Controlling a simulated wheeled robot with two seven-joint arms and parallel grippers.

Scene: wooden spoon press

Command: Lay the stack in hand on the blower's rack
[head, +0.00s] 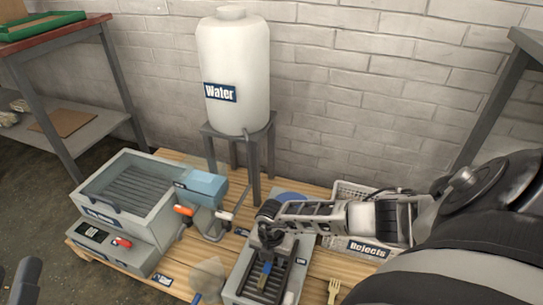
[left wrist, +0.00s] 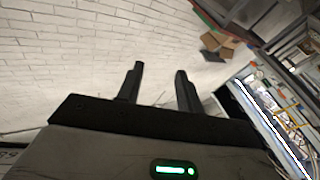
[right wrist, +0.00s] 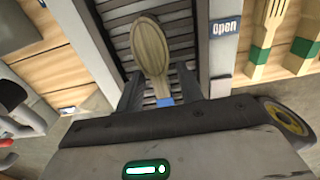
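A wooden spoon (right wrist: 150,45) with a blue band (right wrist: 165,102) lies lengthwise on the dark slatted rack (right wrist: 117,18) of a grey machine. Whether more spoons lie under it cannot be told. In the head view, its blue part (head: 265,272) shows on the rack (head: 250,285). My right gripper (right wrist: 158,88) is open, with a finger on each side of the spoon's handle and gaps between. It also shows over the machine in the head view (head: 268,245). My left gripper (left wrist: 160,70) is open and empty, away from the bench; its fingers show at the head view's lower left (head: 22,280).
Wooden forks (right wrist: 265,35) with green bands lie right of the machine. A white Rejects basket (head: 350,190) stands behind my right arm. A grey slatted bin (head: 130,195) and a device with orange and red handles (head: 205,210) stand left. A water tank (head: 233,70) stands behind.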

